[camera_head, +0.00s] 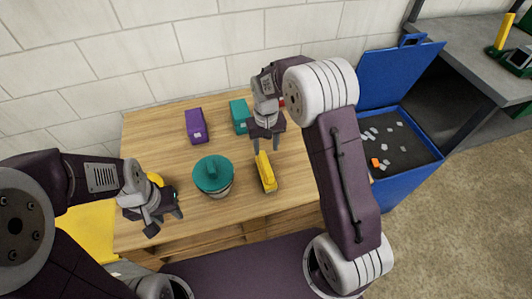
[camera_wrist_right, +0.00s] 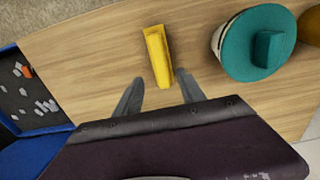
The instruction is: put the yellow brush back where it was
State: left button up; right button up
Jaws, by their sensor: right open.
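The yellow brush (camera_head: 267,173) lies on the wooden table, right of a pot with a teal lid. It also shows in the right wrist view (camera_wrist_right: 157,58), just beyond the fingertips. My right gripper (camera_head: 267,143) is open and empty, just behind the brush in the head view.
The teal-lidded pot (camera_head: 212,174) stands mid-table. A purple box (camera_head: 196,126) and a teal box (camera_head: 239,115) stand behind. A blue bin (camera_head: 402,190) with its lid raised holds scraps at the right. A grey bench (camera_head: 470,58) carries a yellow item (camera_head: 503,31). The table's front is clear.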

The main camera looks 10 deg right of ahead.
jog(key=shift+r, duration=0.25)
jog(key=s+d+r, duration=0.1)
jog(key=s+d, duration=0.1)
jog(key=s, duration=0.7)
jog(key=s+d+r+t, duration=0.1)
jog(key=s+d, duration=0.1)
jog(key=s, duration=0.6)
jog(key=shift+s+d+m, duration=0.2)
jog(key=shift+s+m, duration=0.1)
jog(key=shift+s, duration=0.05)
